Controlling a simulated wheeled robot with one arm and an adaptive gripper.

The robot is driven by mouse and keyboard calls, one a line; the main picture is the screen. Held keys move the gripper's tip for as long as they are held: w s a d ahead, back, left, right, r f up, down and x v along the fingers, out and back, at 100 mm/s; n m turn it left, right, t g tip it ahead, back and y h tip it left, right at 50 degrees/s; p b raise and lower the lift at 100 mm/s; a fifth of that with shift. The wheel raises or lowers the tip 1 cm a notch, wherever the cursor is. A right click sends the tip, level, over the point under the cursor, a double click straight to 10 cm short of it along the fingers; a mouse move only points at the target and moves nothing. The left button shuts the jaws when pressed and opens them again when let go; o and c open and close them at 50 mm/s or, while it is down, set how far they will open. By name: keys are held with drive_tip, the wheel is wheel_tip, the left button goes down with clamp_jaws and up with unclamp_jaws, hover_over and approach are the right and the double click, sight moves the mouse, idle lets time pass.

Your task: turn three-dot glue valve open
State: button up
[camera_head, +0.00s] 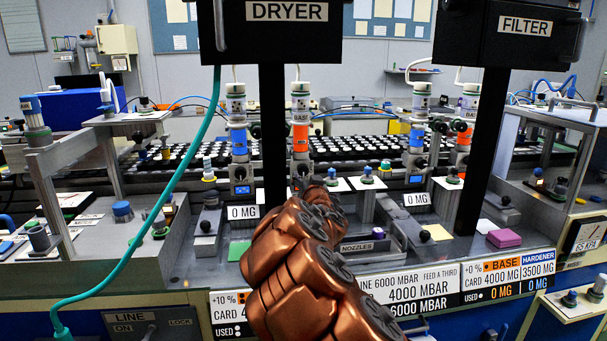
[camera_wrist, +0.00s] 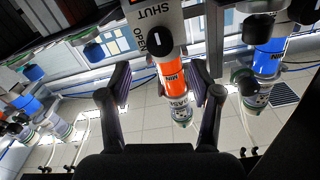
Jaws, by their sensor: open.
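In the wrist view, which looks turned over, my gripper (camera_wrist: 161,84) is open. Its two dark fingers stand on either side of an orange-banded glue tube (camera_wrist: 173,76), and I see gaps on both sides. A blue-banded tube (camera_wrist: 267,55) stands to the right. In the head view, one blue (camera_head: 238,141) and one orange tube (camera_head: 300,138) stand behind the dryer post, with a similar pair further right. I cannot make out any dots that mark a valve.
The dryer post (camera_head: 272,130) and filter post (camera_head: 487,150) stand upright in front of the tubes. A teal hose (camera_head: 190,150) hangs at left. Small cups and a green pad (camera_head: 239,250) lie on the bench. Readouts under the tubes show 0 MG.

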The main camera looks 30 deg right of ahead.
sight(304, 171)
drive_tip(key=shift+x, duration=3.7)
drive_tip(key=c, duration=1.1)
